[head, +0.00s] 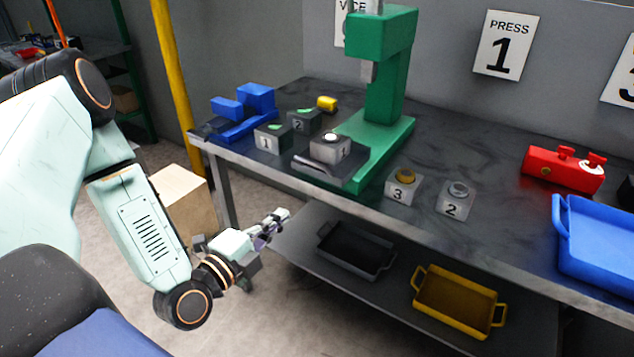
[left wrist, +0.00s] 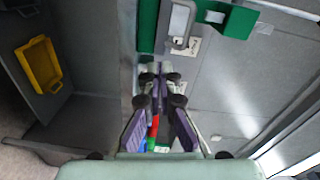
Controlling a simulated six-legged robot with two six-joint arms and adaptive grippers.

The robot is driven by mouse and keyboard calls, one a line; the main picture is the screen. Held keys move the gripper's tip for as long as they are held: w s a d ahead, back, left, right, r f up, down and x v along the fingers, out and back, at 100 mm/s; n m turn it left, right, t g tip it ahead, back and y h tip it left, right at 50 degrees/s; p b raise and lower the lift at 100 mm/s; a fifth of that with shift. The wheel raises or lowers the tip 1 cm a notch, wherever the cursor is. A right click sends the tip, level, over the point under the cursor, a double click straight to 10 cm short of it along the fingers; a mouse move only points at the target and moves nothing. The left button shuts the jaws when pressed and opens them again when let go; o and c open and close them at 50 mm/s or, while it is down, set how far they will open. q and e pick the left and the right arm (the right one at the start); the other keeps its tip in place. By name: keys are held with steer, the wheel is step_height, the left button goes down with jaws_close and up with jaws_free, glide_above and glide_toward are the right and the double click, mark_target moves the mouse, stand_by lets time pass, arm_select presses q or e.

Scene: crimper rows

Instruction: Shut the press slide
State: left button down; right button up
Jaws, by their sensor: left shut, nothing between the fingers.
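The green press (head: 389,85) stands on the grey workbench, with its green base reaching toward the front edge. The dark press slide (head: 318,170) sticks out at the front of that base, beside the column rather than under the ram. A grey block with a round pale top (head: 331,147) sits on the slide. My left gripper (head: 284,214) is shut and empty, in front of the bench edge and below the slide, apart from it. Its closed fingers (left wrist: 158,72) show in the left wrist view, with green press parts (left wrist: 240,20) beyond them. My right gripper is out of view.
Numbered grey blocks stand left of the slide (head: 270,137) and right of the press (head: 402,186). A blue vise (head: 245,105) is at the bench's left end. A red fixture (head: 563,168) and blue tray (head: 600,245) are right. The lower shelf holds dark and yellow trays (head: 458,298).

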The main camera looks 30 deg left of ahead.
arm_select(q)
steer(key=r+m, duration=0.1)
steer(key=b, duration=0.4)
glide_toward(325, 175)
steer(key=shift+m, duration=0.3)
steer(key=w, duration=0.6)
steer(key=shift+d+f, duration=0.25)
steer(key=shift+w, duration=0.25)
steer(key=shift+w+d+r, duration=0.1)
steer(key=shift+d+r, duration=0.05)
steer(key=shift+r, duration=0.1)
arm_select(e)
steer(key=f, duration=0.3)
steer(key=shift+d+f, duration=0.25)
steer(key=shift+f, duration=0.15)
arm_select(q)
steer(key=shift+w+f, duration=0.1)
steer(key=shift+w, duration=0.05)
